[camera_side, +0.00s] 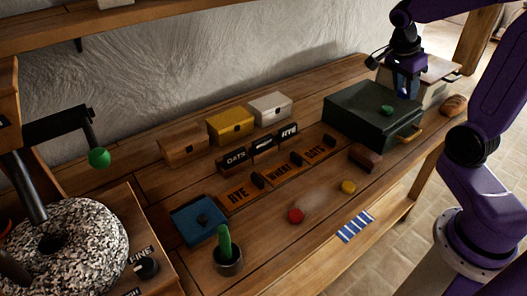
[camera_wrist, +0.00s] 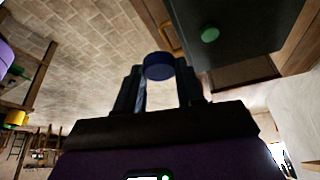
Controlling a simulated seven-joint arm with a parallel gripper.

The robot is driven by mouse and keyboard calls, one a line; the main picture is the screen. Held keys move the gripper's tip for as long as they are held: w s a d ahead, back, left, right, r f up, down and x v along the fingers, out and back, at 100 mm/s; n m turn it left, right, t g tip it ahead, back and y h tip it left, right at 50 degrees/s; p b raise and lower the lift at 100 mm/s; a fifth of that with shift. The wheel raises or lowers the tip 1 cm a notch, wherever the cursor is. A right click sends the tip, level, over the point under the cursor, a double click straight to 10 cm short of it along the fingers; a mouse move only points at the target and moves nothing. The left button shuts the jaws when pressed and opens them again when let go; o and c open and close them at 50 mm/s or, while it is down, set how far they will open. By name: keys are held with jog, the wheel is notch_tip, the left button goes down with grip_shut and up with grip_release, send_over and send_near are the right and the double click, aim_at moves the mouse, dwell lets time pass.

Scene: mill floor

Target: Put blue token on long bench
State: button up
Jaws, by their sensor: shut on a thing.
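The blue token (camera_wrist: 159,66) is a dark blue disc between the fingertips of my gripper (camera_wrist: 160,78) in the wrist view. My gripper (camera_side: 406,88) is shut on it. In the side view the gripper hangs high at the upper right, by the dark green box's back right corner; the token is too small to make out clearly there. The long bench (camera_side: 280,205) is the wooden top running from lower left to upper right. A red token (camera_side: 295,215) and a yellow token (camera_side: 348,187) lie on it near the front.
A dark green box (camera_side: 365,122) with a green token (camera_side: 387,110) on its lid stands at the bench's right. Three small chests, brown (camera_side: 183,146), yellow (camera_side: 231,124) and white (camera_side: 270,108), line the back.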

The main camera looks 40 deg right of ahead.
jog(key=w+a+f+n+t+y, duration=0.1)
jog(key=w+a+f+n+t, duration=0.1)
jog(key=w+a+n, duration=0.7)
jog(key=w+a+f+n+t+y, duration=0.1)
jog(key=w+a+f+n+t, duration=0.3)
jog(key=a, duration=0.9)
jog(key=a+f+n+g+y, duration=0.15)
jog(key=a+n, duration=0.55)
jog(key=a, duration=0.7)
jog(key=a+f+n+t+y, duration=0.1)
jog(key=a+f+n+y, duration=0.15)
jog(key=a+n, duration=0.75)
jog(key=m, duration=0.3)
send_near(170, 197)
jog(key=shift+w+a+f+g+y, duration=0.1)
jog(key=shift+w+f+g+y, duration=0.2)
jog(key=shift+w+f, duration=0.5)
jog(key=shift+w+a+f, duration=0.25)
jog(key=shift+w+f, duration=0.15)
jog(key=shift+f, duration=1.6)
jog(key=shift+f, duration=0.1)
